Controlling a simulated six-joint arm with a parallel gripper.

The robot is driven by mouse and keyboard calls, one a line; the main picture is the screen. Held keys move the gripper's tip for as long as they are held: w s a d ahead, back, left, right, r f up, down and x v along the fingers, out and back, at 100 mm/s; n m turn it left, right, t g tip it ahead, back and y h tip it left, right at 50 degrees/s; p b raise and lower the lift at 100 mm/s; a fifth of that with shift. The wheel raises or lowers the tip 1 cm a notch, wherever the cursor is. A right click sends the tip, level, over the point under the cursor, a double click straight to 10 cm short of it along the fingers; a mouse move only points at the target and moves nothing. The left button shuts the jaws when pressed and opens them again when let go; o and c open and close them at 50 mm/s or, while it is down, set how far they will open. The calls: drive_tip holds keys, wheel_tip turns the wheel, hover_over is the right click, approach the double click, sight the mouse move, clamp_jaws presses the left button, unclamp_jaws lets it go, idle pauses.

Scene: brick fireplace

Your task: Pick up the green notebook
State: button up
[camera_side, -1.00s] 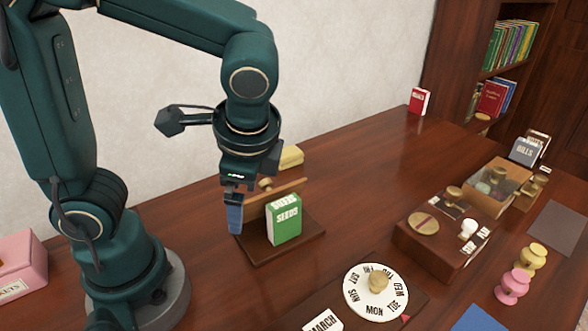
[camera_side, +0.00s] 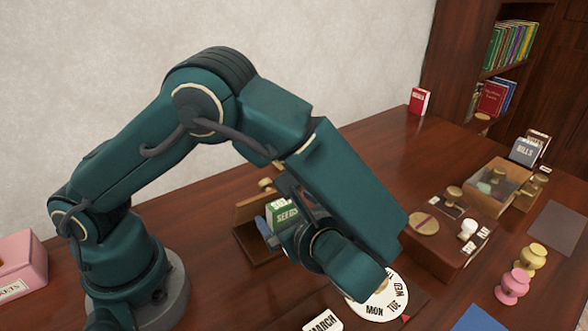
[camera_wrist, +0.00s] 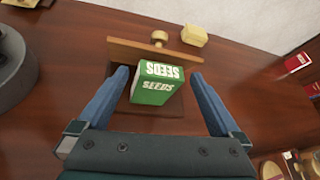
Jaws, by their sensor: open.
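The green notebook (camera_wrist: 157,83), lettered "SEEDS", stands on a brown wooden stand (camera_wrist: 118,118) in the wrist view, in front of the stand's upright back board. My gripper (camera_wrist: 160,76) is open, with one blue finger on each side of the notebook. Gaps show between the fingers and the notebook, most clearly on the right. In the side view the notebook (camera_side: 281,215) is partly hidden behind my arm. One blue finger shows at its left, and the rest of my gripper is mostly hidden.
A yellow block (camera_wrist: 194,35) lies behind the stand. A dial with day names (camera_side: 388,300) is close to my arm.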

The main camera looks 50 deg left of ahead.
drive_tip(key=shift+x, duration=1.35)
drive_tip(key=c, duration=1.2)
